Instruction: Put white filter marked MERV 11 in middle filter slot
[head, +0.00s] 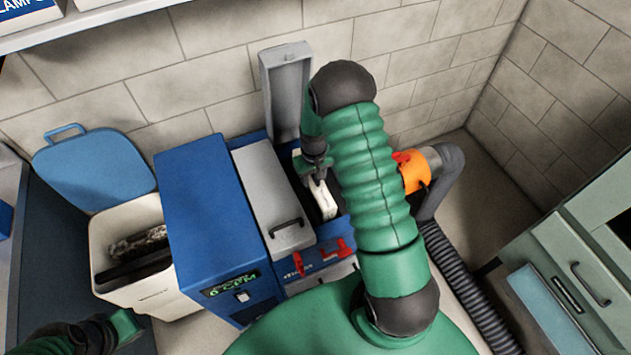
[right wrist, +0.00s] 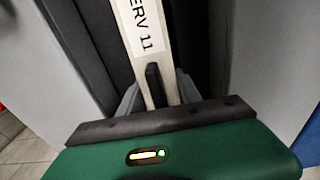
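The white filter (head: 322,198) stands on edge in the open slot of the blue unit, beside the closed grey lid. In the right wrist view the filter (right wrist: 143,35) shows "ERV 11" on its edge and a black tab. It runs down between dark slot walls; its lower part is hidden. My right gripper (head: 316,170) is over the slot. In the right wrist view its grey fingers (right wrist: 158,98) sit close against both sides of the filter. My left gripper (head: 122,328) is at the bottom left, away from the filter; its fingers are unclear.
A grey lid (head: 287,90) stands open behind the slot. The closed grey lid (head: 268,190) has a black handle. Red latches (head: 337,250) are on the unit's front. A white bin (head: 140,290) with dark contents and a raised blue lid (head: 95,170) stands left. A hose (head: 462,285) runs right.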

